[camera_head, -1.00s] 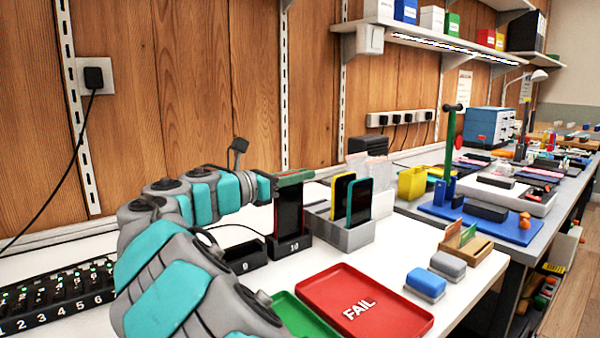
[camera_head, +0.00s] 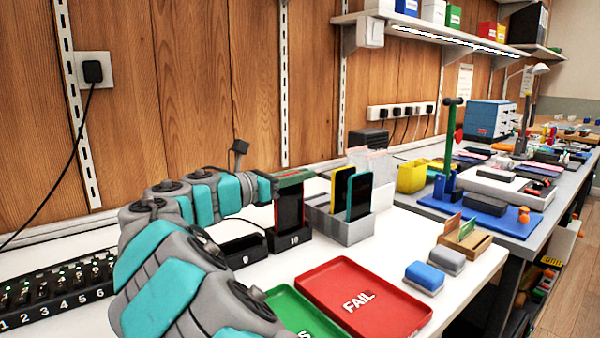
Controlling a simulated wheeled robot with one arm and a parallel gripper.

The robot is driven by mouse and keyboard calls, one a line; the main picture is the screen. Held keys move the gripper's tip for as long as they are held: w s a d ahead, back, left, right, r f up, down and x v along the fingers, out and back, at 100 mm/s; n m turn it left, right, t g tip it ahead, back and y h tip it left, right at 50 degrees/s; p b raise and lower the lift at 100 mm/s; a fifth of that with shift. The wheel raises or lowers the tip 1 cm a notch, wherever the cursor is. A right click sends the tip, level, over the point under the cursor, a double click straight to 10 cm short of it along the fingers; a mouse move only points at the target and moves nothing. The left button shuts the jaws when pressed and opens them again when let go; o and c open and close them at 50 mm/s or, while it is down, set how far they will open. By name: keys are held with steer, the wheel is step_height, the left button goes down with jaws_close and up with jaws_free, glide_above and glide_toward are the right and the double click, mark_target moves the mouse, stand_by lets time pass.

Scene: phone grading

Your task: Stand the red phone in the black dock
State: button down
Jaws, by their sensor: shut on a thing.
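The red phone (camera_head: 290,209) stands upright with its dark screen facing me and red showing at its edges. Its lower end is at the black dock marked 10 (camera_head: 293,242); the dock's front hides that end, so I cannot tell if it is fully seated. My gripper (camera_head: 292,175) is shut on the phone's top end, reaching in from the left. A second black dock marked 9 (camera_head: 243,254) stands empty just left of dock 10.
A grey rack (camera_head: 345,230) with a yellow phone (camera_head: 341,188) and a teal-edged phone (camera_head: 359,197) stands close to the right. A red FAIL tray (camera_head: 395,318) and a green tray (camera_head: 283,302) lie in front. A numbered black strip (camera_head: 60,308) is at left.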

steer(key=c, duration=0.8)
jaws_free()
steer(key=shift+r, duration=0.15)
step_height(320, 180, up, 3)
steer(key=p, duration=0.3)
steer(key=shift+f, duration=0.2)
steer(key=shift+r+p, duration=0.8)
steer(key=shift+r, duration=1.3)
